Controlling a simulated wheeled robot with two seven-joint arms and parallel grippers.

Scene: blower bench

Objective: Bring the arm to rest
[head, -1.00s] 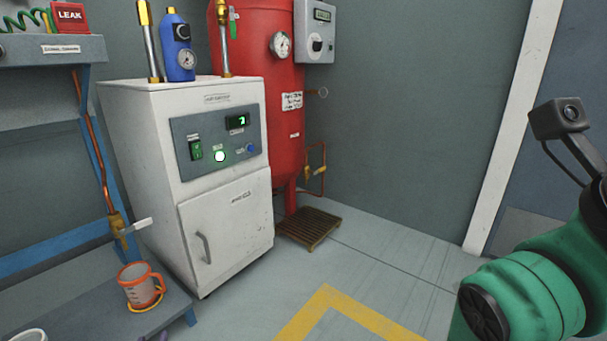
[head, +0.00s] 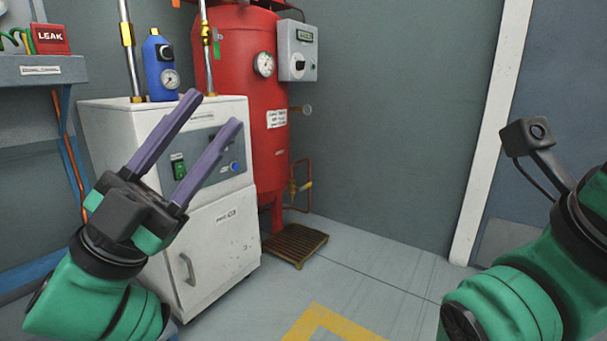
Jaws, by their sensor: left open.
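My left gripper (head: 212,112) is raised in front of the white cabinet, at the left of the head view. Its two purple fingers are spread apart and point up and to the right, with nothing between them. It covers part of the cabinet's control panel (head: 236,148); the green switch (head: 179,167) and the blue button (head: 234,167) still show. My right arm (head: 520,290) comes in at the lower right, and its gripper is out of the picture.
The white cabinet (head: 222,235) stands at the left, with a blue bottle with a gauge (head: 160,70) on top. A red tank (head: 245,80) with a grey control box (head: 298,50) stands behind. A wooden slatted grate (head: 295,243) lies on the floor. The floor (head: 375,270) at centre right is clear.

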